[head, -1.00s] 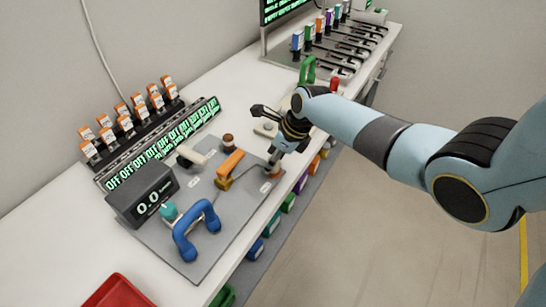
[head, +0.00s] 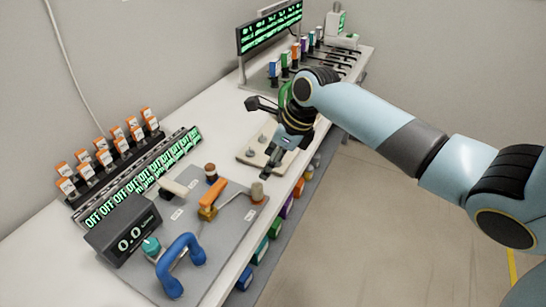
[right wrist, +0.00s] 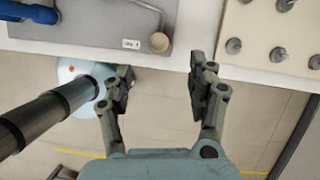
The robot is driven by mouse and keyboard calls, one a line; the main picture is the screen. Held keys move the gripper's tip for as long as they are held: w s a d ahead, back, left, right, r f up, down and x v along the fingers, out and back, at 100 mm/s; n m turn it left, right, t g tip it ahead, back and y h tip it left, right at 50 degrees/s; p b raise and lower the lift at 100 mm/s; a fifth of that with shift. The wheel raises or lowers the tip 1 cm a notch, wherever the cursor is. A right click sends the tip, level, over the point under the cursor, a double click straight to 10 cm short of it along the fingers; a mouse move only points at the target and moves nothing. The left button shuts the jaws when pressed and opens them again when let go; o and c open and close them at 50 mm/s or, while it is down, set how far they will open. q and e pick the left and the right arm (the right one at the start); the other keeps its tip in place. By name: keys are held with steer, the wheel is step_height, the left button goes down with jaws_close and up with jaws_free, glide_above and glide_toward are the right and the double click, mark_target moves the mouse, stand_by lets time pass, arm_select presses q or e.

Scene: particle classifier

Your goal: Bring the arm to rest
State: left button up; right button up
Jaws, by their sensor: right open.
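My right arm comes in from the right in the head view. Its gripper (head: 264,138) hangs open over the workbench, between the grey control panel (head: 222,240) and the rack at the back. In the right wrist view the two fingers of the right gripper (right wrist: 160,82) are spread wide with nothing between them. They point at the bench's front edge, near a tan round knob (right wrist: 159,42) on the panel's corner. The same knob (head: 257,190) stands apart from the gripper in the head view. My left gripper is not in view.
A beige plate with pegs (head: 245,156) lies beside the gripper. The panel carries a blue handle (head: 181,262), an orange handle (head: 207,205) and a 0.0 display (head: 130,238). Colored vials (head: 274,70) and a screen (head: 271,27) stand behind. Open floor lies right of the bench.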

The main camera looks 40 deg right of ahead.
steer(key=shift+s+r, duration=0.2)
steer(key=shift+r, duration=0.35)
steer(key=shift+d, duration=0.1)
steer(key=s+a+f+n+g+b, duration=0.1)
steer(key=s+f+b, duration=0.3)
steer(key=s+f, duration=0.55)
steer(key=s+f+n+g+h+b, duration=0.15)
steer(key=s+f+b, duration=0.35)
steer(key=f, duration=0.9)
steer(key=s+a+f+n+g+y+b, duration=0.1)
steer(key=s+f+b, duration=0.3)
steer(key=s+f, duration=0.55)
steer(key=s+f+n+h+b, duration=0.3)
steer(key=s+f+n+b, duration=0.3)
steer(key=s+f+n, duration=1.3)
steer(key=f+n, duration=0.1)
steer(key=n, duration=0.6)
steer(key=shift+a+f, duration=0.15)
steer(key=shift+f, duration=0.1)
